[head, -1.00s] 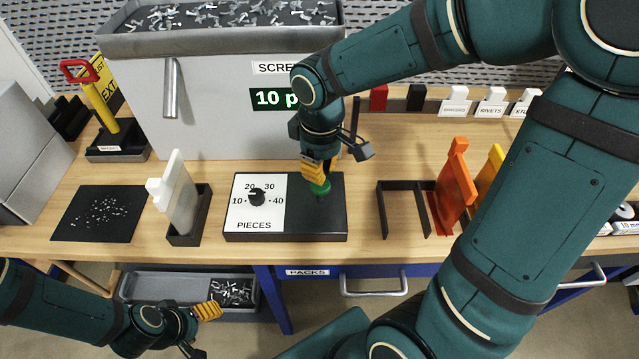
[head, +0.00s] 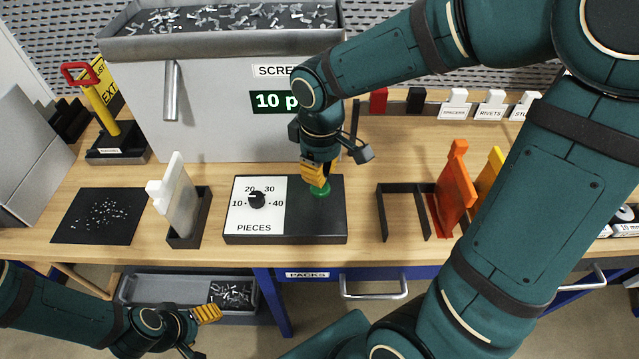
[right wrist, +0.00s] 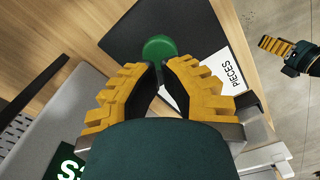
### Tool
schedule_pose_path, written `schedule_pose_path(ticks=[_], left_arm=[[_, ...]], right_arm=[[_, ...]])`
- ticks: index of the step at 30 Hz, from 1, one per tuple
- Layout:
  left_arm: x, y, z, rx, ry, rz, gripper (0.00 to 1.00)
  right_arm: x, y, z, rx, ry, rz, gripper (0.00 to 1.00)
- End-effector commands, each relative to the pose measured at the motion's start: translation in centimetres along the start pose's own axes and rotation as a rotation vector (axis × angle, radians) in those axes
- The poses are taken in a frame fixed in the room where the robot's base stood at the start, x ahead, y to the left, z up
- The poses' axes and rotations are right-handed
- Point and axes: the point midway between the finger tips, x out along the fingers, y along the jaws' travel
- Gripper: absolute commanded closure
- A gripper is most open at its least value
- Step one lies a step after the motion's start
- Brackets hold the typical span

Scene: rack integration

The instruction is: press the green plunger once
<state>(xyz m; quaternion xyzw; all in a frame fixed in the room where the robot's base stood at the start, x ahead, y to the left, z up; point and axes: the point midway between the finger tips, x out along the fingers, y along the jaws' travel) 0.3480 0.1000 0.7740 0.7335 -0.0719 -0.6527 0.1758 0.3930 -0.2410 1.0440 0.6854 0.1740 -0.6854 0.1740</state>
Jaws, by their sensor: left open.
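The green plunger (head: 320,191) is a round cap on the dark right part of the control box (head: 330,222). It also shows in the right wrist view (right wrist: 159,47), just beyond the fingertips. My right gripper (head: 318,182) points down at the plunger, its tips at or just above the cap; I cannot tell whether they touch it. In the right wrist view its two yellow fingers (right wrist: 160,70) are closed together with nothing between them. My left gripper (head: 198,331) is open and empty at the lower left, in front of the bench.
The box's white panel (head: 242,210) has a black dial marked PIECES. A grey screw bin (head: 215,110) with a green display stands behind. A white piece in a black holder (head: 188,235) is to the left; an empty black frame (head: 403,185) and an orange piece (head: 455,190) are to the right.

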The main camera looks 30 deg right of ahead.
Motion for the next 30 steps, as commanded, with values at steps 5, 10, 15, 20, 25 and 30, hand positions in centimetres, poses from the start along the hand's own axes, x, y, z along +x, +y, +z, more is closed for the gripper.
schedule_pose_path(ticks=[5,10,15,20,25,30], left_arm=[[0.0,0.0,0.0,0.000,0.000,0.000,0.35],[0.2,-0.1,0.0,0.000,0.000,0.000,0.35],[1.3,-0.5,0.1,0.000,0.000,0.000,0.35],[2.6,-1.0,0.2,0.000,0.000,0.000,0.35],[3.9,-1.5,0.4,0.000,0.000,0.000,0.35],[3.9,-1.5,0.4,0.000,0.000,0.000,0.35]], right_arm=[[0.0,0.0,0.0,0.000,0.000,0.000,1.00],[0.2,0.0,0.0,0.000,0.000,0.000,1.00],[1.7,0.0,0.0,0.000,-0.002,-0.001,1.00],[3.6,0.0,0.0,-0.001,-0.001,0.000,1.00],[5.4,0.0,0.0,-0.001,-0.002,0.000,1.00],[5.5,0.0,0.0,0.000,-0.001,0.000,1.00]])
